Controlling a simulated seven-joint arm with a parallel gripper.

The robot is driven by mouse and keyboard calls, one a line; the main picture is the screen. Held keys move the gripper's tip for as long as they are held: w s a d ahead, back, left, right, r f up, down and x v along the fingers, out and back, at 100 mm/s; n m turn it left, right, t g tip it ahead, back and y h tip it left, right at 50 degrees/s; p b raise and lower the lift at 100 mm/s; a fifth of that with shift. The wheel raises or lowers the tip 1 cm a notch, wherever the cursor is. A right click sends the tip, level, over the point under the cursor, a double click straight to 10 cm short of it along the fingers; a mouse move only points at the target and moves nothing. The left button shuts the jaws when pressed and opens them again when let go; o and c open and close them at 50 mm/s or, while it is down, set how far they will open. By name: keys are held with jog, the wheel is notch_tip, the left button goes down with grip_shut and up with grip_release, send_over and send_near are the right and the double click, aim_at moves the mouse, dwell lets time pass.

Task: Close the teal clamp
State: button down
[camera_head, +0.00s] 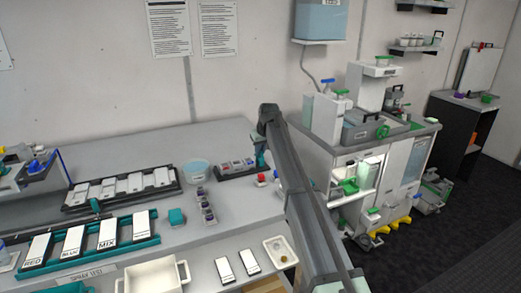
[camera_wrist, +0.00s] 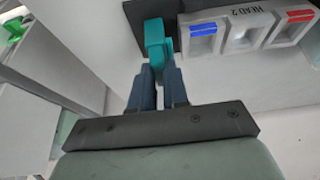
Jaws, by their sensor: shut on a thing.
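The teal clamp (camera_wrist: 154,38) stands at the end of a dark base beside the grey block labelled HEAD 2 (camera_wrist: 247,14). My gripper (camera_wrist: 158,72) is shut on the lower part of the clamp, its two dark fingers close together. In the head view the teal clamp (camera_head: 260,157) shows as a small patch at the right end of the block (camera_head: 236,166), beside my arm. My fingers are mostly hidden there by the arm. I cannot tell from these views whether the clamp is closed.
The block has blue-marked and red-marked slots right beside the clamp. A grey-white machine (camera_head: 352,135) stands to the right of my arm.

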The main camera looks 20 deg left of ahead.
dwell(0.3)
jog(key=shift+s+a, duration=0.75)
jog(key=c, duration=1.1)
grip_release()
jog(key=v, duration=1.3)
jog(key=shift+s+d+r, duration=0.1)
jog(key=shift+r, duration=0.3)
